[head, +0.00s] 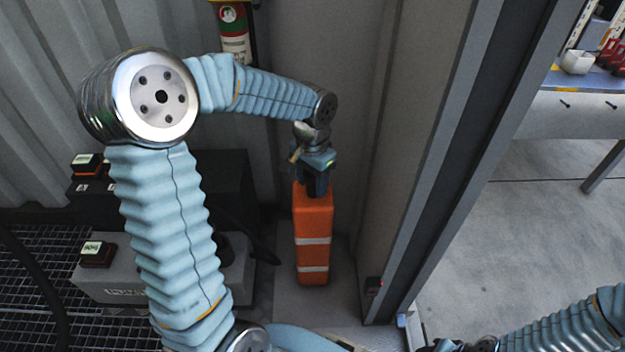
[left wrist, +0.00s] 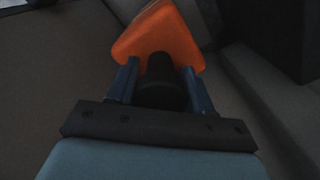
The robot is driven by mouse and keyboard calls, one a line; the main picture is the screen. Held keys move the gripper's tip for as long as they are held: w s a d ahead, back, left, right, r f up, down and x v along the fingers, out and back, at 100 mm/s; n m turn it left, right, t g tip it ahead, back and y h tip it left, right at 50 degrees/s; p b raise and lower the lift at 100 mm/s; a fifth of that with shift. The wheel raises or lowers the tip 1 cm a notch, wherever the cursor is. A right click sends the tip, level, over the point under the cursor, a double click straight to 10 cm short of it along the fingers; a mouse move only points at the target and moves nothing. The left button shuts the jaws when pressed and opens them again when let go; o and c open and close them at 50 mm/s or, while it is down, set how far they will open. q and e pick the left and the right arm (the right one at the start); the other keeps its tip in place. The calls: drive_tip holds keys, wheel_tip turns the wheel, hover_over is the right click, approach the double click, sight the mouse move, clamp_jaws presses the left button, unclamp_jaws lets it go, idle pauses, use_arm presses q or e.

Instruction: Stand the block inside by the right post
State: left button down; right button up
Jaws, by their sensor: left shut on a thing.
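The block (head: 313,254) is orange with two pale bands and a dark top. It stands upright, or nearly so, on the grey floor inside the container, to the left of the right post (head: 432,150). My left gripper (head: 317,190) reaches down from above and is shut on its top. In the left wrist view the orange block (left wrist: 160,35) shows beyond the two fingers (left wrist: 163,82), with a dark knob between them. I cannot tell whether its base rests fully on the floor. My right arm shows at the lower right, but its fingertips are not clear.
A grey pump unit (head: 150,275) and a dark box (head: 235,180) stand left of the block. A hose (head: 30,285) lies over the grating (head: 75,250). Outside, a workbench (head: 575,115) stands at the upper right.

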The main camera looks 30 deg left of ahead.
use_arm(q)
drive_tip(key=shift+f, duration=0.2)
drive_tip(key=shift+c, duration=2.4)
unclamp_jaws()
drive_tip(key=shift+r, duration=0.1)
drive_tip(key=shift+r, duration=0.3)
wheel_tip(320, 180, up, 12)
drive_tip(key=p, duration=0.2)
drive_tip(key=shift+f+p, duration=0.15)
drive_tip(key=shift+p, duration=0.2)
